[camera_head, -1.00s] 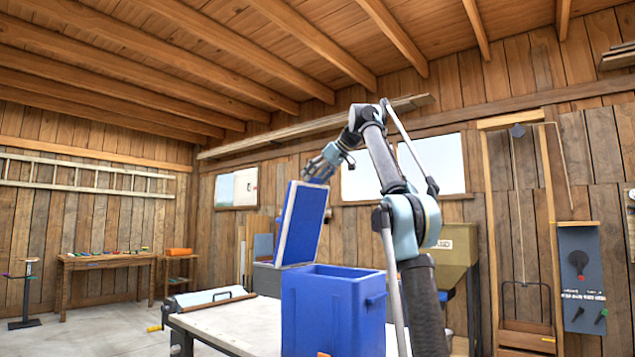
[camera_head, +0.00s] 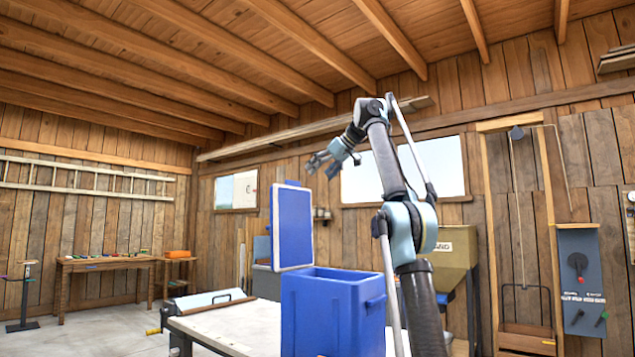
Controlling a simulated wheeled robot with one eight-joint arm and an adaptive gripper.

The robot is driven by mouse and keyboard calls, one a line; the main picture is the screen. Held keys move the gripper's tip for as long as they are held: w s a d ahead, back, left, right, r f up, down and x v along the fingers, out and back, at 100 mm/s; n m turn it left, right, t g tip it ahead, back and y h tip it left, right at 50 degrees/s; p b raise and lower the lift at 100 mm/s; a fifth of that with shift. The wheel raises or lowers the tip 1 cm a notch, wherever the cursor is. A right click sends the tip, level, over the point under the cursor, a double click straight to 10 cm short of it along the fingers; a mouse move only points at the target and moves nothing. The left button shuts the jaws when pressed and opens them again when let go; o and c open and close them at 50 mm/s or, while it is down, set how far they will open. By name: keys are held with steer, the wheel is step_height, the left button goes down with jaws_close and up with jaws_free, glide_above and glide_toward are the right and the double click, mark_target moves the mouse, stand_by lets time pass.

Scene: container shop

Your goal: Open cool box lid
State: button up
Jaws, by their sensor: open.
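The blue cool box (camera_head: 330,318) stands on the light-topped table. Its lid (camera_head: 292,226), blue with a pale border, stands about upright above the box's left side, swung up off the opening. My gripper (camera_head: 313,168) is open and empty. It is in the air above and to the right of the lid's top edge, apart from it. The inside of the box is mostly hidden by its front wall.
The table top (camera_head: 240,325) is bare left of the box. A roller-like device (camera_head: 205,300) with a wooden bar is at the table's far left edge. A khaki hopper machine (camera_head: 455,255) stands behind to the right. A workbench (camera_head: 105,264) is far left.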

steer(key=s+d, duration=0.7)
steer(key=d, duration=0.4)
steer(key=shift+s+r, duration=0.15)
steer(key=shift+r, duration=0.2)
steer(key=shift+c, duration=0.6)
